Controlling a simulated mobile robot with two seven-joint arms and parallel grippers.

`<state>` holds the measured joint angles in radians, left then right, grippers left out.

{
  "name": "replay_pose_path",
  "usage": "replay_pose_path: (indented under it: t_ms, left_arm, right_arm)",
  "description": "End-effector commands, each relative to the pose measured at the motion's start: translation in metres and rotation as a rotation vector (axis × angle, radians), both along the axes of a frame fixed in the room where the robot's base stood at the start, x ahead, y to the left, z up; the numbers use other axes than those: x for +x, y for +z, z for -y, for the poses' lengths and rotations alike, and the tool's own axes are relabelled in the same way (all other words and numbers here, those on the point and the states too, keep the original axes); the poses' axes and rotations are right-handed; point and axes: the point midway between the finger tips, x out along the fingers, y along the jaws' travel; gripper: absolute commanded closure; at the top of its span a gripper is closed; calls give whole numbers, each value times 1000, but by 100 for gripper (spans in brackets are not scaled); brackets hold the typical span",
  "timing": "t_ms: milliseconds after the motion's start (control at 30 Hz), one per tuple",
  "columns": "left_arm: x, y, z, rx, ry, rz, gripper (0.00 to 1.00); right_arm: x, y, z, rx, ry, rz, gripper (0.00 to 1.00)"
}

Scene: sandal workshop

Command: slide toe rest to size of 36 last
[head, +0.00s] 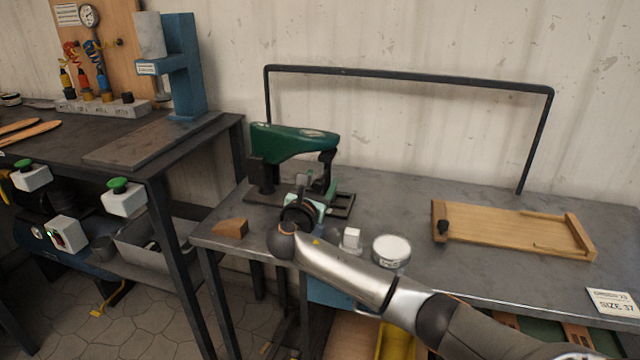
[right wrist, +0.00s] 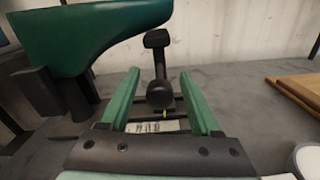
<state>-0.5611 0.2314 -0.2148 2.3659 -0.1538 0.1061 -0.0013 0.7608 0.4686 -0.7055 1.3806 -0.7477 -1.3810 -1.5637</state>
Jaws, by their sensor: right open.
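A green shoe last (head: 290,141) sits on a dark stand on the grey bench. A black post (head: 328,162), which looks like the toe rest, stands under the last's right end. In the right wrist view the post (right wrist: 157,42) has a flat head, and a round black knob (right wrist: 160,95) is in front of it. My right gripper (right wrist: 159,76) is open, its green fingers on either side of the knob with gaps visible. A pale marked strip (right wrist: 152,126) lies below, its marks unreadable. In the head view my right wrist hides part of the stand. My left gripper is not in view.
A wooden board (head: 500,228) with a black knob lies on the bench's right. A card (head: 612,302) there reads SIZE 37. A round white tin (head: 391,250), a small white block (head: 351,238) and a brown wedge (head: 230,228) are near the front edge.

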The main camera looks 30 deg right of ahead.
Motion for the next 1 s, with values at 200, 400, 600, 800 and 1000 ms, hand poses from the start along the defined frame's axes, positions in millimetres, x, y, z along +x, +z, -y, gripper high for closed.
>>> replay_pose_path:
  t_ms: [200, 400, 600, 800, 1000]
  left_arm:
    - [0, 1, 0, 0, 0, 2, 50]
    - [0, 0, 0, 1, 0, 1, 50]
    - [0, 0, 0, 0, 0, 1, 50]
    - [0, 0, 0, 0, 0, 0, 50]
    - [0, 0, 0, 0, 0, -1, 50]
  right_arm:
    - [0, 0, 0, 0, 0, 0, 36]
    - [0, 0, 0, 0, 0, 0, 59]
    - [0, 0, 0, 0, 0, 0, 81]
    - [0, 0, 0, 1, 0, -1, 100]
    - [0, -1, 0, 0, 0, -1, 100]
